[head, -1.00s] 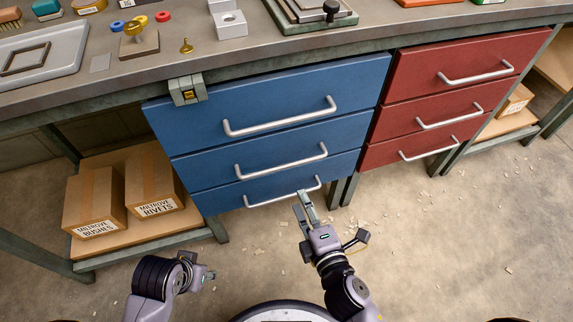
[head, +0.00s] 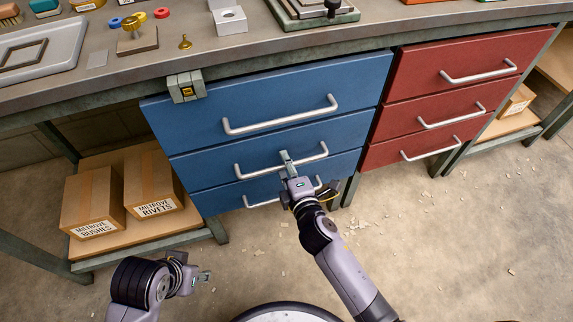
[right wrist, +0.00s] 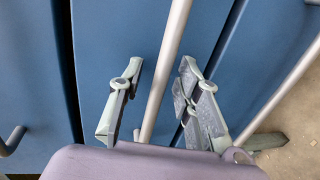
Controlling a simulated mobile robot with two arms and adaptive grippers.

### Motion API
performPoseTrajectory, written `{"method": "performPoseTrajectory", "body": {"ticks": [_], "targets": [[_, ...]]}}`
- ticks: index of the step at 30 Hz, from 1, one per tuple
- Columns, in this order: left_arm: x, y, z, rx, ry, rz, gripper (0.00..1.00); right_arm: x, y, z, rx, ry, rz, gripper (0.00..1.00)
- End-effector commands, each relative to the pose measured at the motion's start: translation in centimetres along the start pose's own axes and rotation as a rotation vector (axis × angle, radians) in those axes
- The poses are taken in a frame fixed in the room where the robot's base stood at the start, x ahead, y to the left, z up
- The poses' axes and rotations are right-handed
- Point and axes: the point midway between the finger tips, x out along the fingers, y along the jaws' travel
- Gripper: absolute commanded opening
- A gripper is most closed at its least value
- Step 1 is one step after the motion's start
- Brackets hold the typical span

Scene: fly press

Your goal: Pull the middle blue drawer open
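The middle blue drawer (head: 215,165) is closed, flush with the drawers above and below. Its silver bar handle (head: 255,169) runs across its front and also shows in the right wrist view (right wrist: 168,65). My right gripper (head: 287,156) is at this handle, right of its middle. In the right wrist view my right gripper (right wrist: 158,88) is open, with one finger on each side of the bar. I cannot tell whether either finger touches it. My left gripper (head: 204,277) hangs low at the left, away from the drawers; its finger opening is not clear.
The top blue drawer (head: 190,113) and bottom blue drawer (head: 215,198) have similar handles and are closed. Red drawers (head: 400,118) stand to the right. Boxes (head: 92,200) sit on a low shelf at the left. The floor in front is clear except for scattered chips.

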Motion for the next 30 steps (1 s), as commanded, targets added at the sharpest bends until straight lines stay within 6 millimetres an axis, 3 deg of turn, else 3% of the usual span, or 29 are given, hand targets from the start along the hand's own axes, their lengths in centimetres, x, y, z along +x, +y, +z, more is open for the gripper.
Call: {"method": "performPoseTrajectory", "body": {"ticks": [3, 17, 30], "targets": [[0.00, -0.01, 0.01, 0.000, 0.000, 0.000, 0.40, -0.02, 0.00, 0.00, 0.000, 0.000, 0.000, 0.31], [0.02, -0.01, 0.01, 0.000, 0.000, 0.000, 0.40, -0.05, -0.01, 0.02, -0.001, 0.000, 0.000, 0.00], [0.04, 0.00, 0.02, 0.000, 0.000, 0.000, 0.40, -0.06, -0.03, 0.03, -0.001, 0.000, 0.000, 0.00]]}}
